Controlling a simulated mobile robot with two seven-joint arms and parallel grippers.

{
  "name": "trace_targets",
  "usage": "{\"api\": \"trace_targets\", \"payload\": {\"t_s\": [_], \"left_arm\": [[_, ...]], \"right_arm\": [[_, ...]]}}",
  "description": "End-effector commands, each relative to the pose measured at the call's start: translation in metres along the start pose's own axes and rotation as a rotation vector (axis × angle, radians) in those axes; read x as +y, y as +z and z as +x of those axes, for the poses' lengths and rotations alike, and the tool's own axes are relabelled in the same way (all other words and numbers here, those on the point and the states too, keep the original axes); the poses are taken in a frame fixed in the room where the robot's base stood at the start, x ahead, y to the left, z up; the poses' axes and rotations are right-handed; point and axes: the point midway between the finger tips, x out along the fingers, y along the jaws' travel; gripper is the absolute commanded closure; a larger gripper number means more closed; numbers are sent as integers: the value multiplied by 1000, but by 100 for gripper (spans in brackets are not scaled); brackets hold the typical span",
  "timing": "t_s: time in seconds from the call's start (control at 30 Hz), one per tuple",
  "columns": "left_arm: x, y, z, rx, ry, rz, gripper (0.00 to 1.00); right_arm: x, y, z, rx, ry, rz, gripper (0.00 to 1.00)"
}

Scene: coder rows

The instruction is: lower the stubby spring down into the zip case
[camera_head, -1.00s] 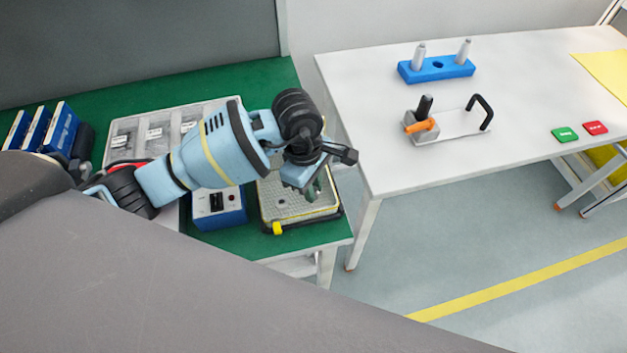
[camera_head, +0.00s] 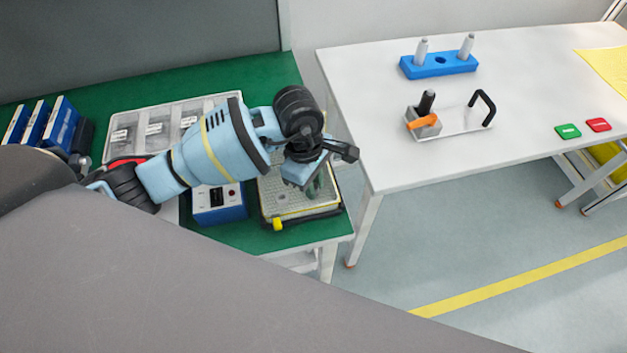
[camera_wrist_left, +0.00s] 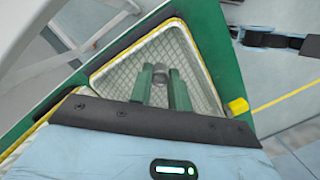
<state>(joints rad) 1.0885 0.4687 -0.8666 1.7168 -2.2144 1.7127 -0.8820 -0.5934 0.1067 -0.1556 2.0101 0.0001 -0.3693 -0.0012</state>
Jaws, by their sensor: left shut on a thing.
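The zip case (camera_head: 283,206) lies open on the green bench near its front right corner. It has a pale quilted lining, a yellow zip edge and a yellow pull tab. It also fills the middle of the left wrist view (camera_wrist_left: 118,72). My left gripper (camera_head: 318,187) points down over the case, its green fingers within the case's outline. In the wrist view the fingers (camera_wrist_left: 163,84) are shut on the stubby spring (camera_wrist_left: 160,72), a small grey round piece mostly hidden between them. I cannot tell whether the spring touches the lining. My right gripper is not in view.
A blue box with a dial (camera_head: 220,204) stands close left of the case. Behind it is a grey compartment tray (camera_head: 168,108); blue bins (camera_head: 60,128) stand at the far left. A white table (camera_head: 385,165) is to the right, across a gap.

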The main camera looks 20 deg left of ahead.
Motion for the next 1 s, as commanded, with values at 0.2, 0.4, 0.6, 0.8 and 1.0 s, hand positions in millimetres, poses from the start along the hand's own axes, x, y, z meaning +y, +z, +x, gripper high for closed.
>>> {"api": "trace_targets", "payload": {"t_s": [0.2, 0.4, 0.6, 0.8, 1.0], "left_arm": [[0, -1, 2, 0, 0, 0, 73], [0, 0, 2, 0, 0, 0, 56], [0, 0, 2, 0, 0, 0, 56], [2, -1, -17, 1, 5, 0, 56], [1, -1, -50, 2, 5, 1, 56]], "right_arm": [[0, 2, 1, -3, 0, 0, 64], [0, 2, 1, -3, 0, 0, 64], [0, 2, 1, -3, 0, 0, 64], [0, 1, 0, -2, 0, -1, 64], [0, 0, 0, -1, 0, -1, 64]]}}
